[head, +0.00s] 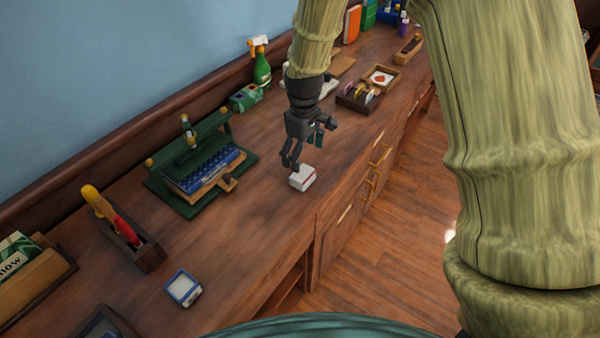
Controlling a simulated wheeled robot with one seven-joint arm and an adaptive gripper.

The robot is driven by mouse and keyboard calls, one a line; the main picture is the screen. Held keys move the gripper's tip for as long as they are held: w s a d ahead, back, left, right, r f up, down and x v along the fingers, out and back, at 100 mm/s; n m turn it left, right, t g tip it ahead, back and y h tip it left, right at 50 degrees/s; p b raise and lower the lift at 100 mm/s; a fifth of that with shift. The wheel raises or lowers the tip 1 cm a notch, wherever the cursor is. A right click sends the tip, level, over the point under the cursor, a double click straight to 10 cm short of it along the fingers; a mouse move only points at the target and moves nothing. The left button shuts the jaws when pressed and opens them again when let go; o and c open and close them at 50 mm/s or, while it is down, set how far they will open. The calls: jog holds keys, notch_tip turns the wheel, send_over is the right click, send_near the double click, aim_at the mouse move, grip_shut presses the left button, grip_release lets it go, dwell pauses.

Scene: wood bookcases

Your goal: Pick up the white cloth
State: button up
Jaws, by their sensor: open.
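A small white folded item with a thin red stripe (302,178), which looks like the white cloth, lies on the wooden counter (250,225) near its front edge. My gripper (309,146) is open, pointing down just above and behind it. One dark finger comes close to the item's back left corner. I cannot tell whether it touches. The other finger is up and to the right, and nothing shows between them. Another whitish thing (326,86) is partly hidden behind my gripper, and I cannot tell what it is.
A green press with a blue part (205,170) stands left of the gripper. A green spray bottle (261,68), a tool box with red and yellow handles (125,230) and a tape holder (358,97) are also on the counter. The counter right around the white item is clear.

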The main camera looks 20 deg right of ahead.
aim_at(303, 173)
jog(key=f, duration=0.3)
jog(key=shift+d, duration=0.25)
jog(key=shift+s+a+f+p, duration=0.15)
jog(key=shift+f+p, duration=0.3)
jog(key=shift+f, duration=0.25)
jog(key=shift+a+f+p, duration=0.1)
jog(key=shift+f+p, duration=0.45)
jog(key=shift+f, duration=1.55)
jog(key=shift+c, duration=0.4)
jog(key=c, duration=1)
